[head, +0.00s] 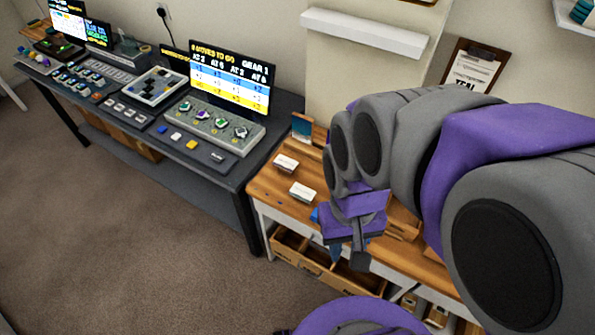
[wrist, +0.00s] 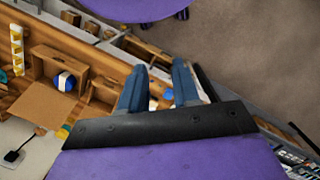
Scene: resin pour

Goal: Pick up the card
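Two small white-topped pieces that look like cards or card stacks lie on the wooden bench, one farther back (head: 285,163) and one nearer (head: 302,192). A picture card (head: 302,127) stands upright at the bench's back left. I cannot tell which one is the task's card. My gripper (head: 347,254) hangs at the bench's front edge, right of and nearer than the white pieces. In the wrist view its two blue fingers (wrist: 159,88) are apart, with nothing held between them. My arm hides much of the bench.
The wooden bench (head: 262,190) has open wooden bins (head: 312,272) below its front edge. A dark console table (head: 236,176) with screens and button panels adjoins on the left. A clipboard (head: 470,70) hangs on the wall. The carpet (head: 130,220) in front is clear.

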